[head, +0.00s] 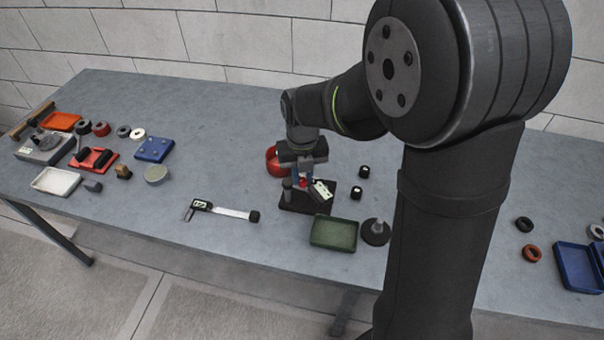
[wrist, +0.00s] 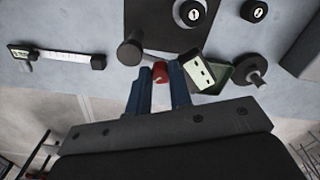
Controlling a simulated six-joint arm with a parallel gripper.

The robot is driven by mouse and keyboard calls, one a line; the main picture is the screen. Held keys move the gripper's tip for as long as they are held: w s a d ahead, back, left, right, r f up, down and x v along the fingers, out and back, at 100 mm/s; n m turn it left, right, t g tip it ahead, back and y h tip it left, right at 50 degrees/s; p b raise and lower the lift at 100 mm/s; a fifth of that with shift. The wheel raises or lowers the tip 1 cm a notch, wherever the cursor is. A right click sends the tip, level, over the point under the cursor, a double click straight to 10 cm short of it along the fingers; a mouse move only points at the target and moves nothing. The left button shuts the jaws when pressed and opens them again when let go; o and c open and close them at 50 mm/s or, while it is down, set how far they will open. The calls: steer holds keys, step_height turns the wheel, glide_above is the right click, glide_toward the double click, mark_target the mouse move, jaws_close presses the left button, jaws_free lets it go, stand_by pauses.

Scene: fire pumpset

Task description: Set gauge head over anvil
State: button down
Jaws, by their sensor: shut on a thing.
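The gauge head (head: 320,191) is a dark block with a pale display, tilted, above the right part of a dark base plate (head: 296,206). In the wrist view the gauge head (wrist: 201,72) is at the right finger, and a red part (wrist: 160,72) shows between the blue fingers. My gripper (head: 303,182) is shut on the gauge head; in the wrist view the gripper (wrist: 160,70) hides part of the grip. A grey post that looks like the anvil (head: 287,190) stands on the plate's left side; it also shows in the wrist view (wrist: 130,50), left of the fingers, apart from the head.
A green tray (head: 333,233) and a round dark stand with a post (head: 376,232) are in front. Two small black parts (head: 363,171) lie right of the plate, and a red round object (head: 273,161) behind it. A caliper (head: 228,212) lies left. Table between is clear.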

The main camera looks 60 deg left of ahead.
mark_target(302, 179)
steer(key=c, duration=1.3)
jaws_free()
steer(key=shift+r, duration=0.1)
step_height(302, 179, up, 17)
steer(key=shift+r, duration=0.1)
